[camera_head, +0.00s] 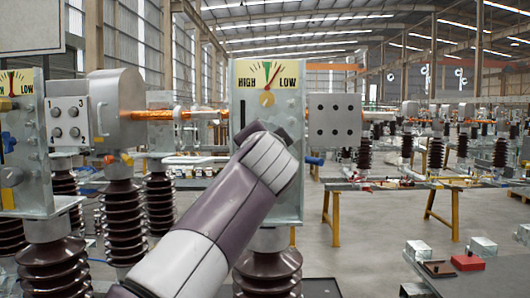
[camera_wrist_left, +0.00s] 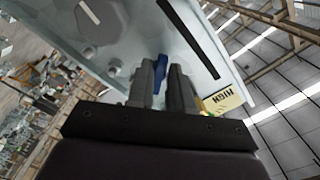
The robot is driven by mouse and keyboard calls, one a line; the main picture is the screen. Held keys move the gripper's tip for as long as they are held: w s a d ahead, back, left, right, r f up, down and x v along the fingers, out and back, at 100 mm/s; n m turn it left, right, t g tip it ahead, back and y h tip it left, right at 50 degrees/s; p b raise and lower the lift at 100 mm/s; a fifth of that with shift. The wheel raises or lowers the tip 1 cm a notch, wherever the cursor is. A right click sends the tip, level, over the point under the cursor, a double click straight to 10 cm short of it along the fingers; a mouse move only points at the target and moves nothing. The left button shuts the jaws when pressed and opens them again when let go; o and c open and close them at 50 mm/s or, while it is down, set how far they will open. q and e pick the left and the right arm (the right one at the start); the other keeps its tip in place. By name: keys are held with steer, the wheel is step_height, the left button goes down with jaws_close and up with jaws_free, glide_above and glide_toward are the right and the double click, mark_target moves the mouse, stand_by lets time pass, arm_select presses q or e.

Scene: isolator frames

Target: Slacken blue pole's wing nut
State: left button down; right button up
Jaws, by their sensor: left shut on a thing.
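My left arm reaches up to the front panel (camera_head: 256,118) of the middle isolator frame in the head view, and its own wrist hides the gripper there. In the left wrist view, my left gripper (camera_wrist_left: 164,80) is shut on a small blue part (camera_wrist_left: 161,66) standing out from the grey panel (camera_wrist_left: 130,38). This looks like a wing nut, but the fingers cover much of it. I cannot tell how far it is turned. A HIGH/LOW gauge (camera_head: 267,74) tops the panel, and its label also shows in the left wrist view (camera_wrist_left: 226,99). My right gripper is in neither view.
A dark slot (camera_wrist_left: 190,40) and a hexagonal piece (camera_wrist_left: 98,22) are on the panel near the fingers. Another gauged frame (camera_head: 22,140) stands left. A table with small blocks (camera_head: 468,262) is at lower right.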

arm_select(q)
steer(key=n, duration=0.1)
steer(key=n+b, duration=0.1)
steer(key=n, duration=0.3)
steer(key=shift+d+f, duration=0.15)
steer(key=shift+f, duration=0.15)
steer(key=shift+w+f, duration=0.1)
stand_by(0.3)
steer(key=c, duration=1.1)
jaws_free()
